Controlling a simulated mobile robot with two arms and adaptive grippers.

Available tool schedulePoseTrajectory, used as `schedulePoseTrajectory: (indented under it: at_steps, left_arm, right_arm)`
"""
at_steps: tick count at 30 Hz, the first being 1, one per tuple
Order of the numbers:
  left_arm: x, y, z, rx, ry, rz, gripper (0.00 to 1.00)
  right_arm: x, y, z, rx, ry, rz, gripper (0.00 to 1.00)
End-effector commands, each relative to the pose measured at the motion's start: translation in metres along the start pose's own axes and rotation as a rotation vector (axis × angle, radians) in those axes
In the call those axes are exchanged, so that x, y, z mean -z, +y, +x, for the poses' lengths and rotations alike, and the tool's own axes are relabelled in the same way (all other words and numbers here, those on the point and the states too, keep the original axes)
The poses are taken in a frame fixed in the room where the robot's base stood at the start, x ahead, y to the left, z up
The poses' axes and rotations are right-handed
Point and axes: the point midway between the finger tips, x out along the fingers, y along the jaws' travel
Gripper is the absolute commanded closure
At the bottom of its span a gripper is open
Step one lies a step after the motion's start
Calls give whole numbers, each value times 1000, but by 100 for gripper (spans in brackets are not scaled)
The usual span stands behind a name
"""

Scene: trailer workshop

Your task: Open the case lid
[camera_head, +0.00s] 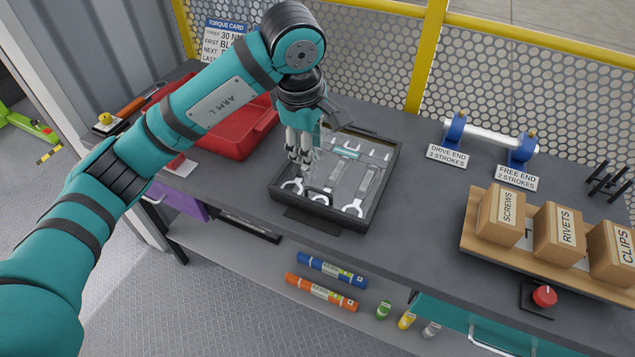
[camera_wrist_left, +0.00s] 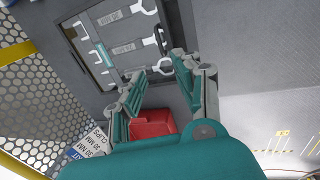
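The dark, shallow case (camera_head: 377,194) lies on the grey workbench, with several silver wrenches (camera_head: 322,196) visible inside. A flat dark tab (camera_head: 312,220) sticks out at its front edge. I cannot tell whether a clear lid covers the wrenches. My left gripper (camera_head: 299,157) points down over the case's left rear part, hiding some of it; contact cannot be told. In the left wrist view the same gripper (camera_wrist_left: 160,67) has its fingers apart with nothing between them, and the case (camera_wrist_left: 82,52) shows beyond the fingertips. My right gripper is not in view.
A red box (camera_head: 235,143) stands left of the case, partly behind my left arm. Right of it are a labelled roller stand (camera_head: 489,138), a wooden tray (camera_head: 465,238) of cartons and a red button (camera_head: 544,296). A mesh fence (camera_head: 370,60) runs behind.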

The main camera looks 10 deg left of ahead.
Motion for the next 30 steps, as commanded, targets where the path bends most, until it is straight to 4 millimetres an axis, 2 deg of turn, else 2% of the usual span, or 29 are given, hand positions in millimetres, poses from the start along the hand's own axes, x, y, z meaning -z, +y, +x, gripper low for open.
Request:
schedulePoseTrajectory:
  at_steps: [12,18,24,30]
  left_arm:
    - [-1,-1,91,6,-4,-2,68]
    - [-2,0,124,4,-5,-2,68]
    - [-2,0,141,1,-4,0,68]
    - [-1,0,144,0,-3,0,68]
  right_arm:
    - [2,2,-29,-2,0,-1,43]
    - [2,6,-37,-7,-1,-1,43]
    - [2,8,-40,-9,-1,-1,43]
    - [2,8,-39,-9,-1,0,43]
